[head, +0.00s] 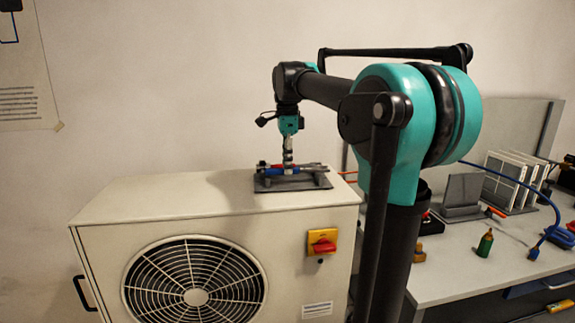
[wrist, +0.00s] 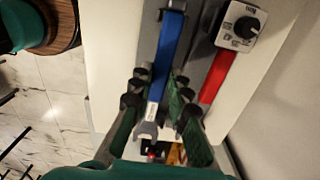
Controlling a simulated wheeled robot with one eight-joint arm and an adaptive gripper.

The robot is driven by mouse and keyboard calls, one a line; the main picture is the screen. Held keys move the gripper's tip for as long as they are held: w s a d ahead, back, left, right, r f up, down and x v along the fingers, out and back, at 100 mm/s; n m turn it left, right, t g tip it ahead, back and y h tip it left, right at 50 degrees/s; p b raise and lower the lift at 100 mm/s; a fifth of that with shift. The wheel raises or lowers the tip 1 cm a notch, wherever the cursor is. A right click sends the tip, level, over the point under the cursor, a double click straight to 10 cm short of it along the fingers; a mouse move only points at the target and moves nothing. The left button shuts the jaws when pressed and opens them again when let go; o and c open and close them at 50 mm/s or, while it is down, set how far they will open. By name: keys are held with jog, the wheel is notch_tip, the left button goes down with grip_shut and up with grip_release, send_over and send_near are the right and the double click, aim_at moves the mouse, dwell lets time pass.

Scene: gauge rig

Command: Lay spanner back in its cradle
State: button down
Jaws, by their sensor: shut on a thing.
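The spanner (wrist: 152,118) shows in the wrist view, with a blue handle and a silver open-ended head pointing towards the bottom of the picture. My gripper (wrist: 160,82) is shut on it, with one finger on each side. In the head view my gripper (head: 288,158) points down over a grey base (head: 292,184) on top of the cream unit. Blue and red parts show there beneath the gripper. I cannot tell whether this base is the cradle, or whether the spanner touches it.
In the wrist view a red bar (wrist: 214,78) and a box with a black knob (wrist: 240,23) lie right of the spanner. The cream fan unit (head: 120,205) has free top space to the left. A cluttered workbench (head: 450,265) stands at right.

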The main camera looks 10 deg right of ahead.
jog(key=shift+f, duration=0.8)
dwell(0.4)
jog(key=c, duration=1.4)
grip_release()
jog(key=shift+o, duration=0.2)
jog(key=shift+r, duration=0.1)
notch_tip(320, 180, up, 12)
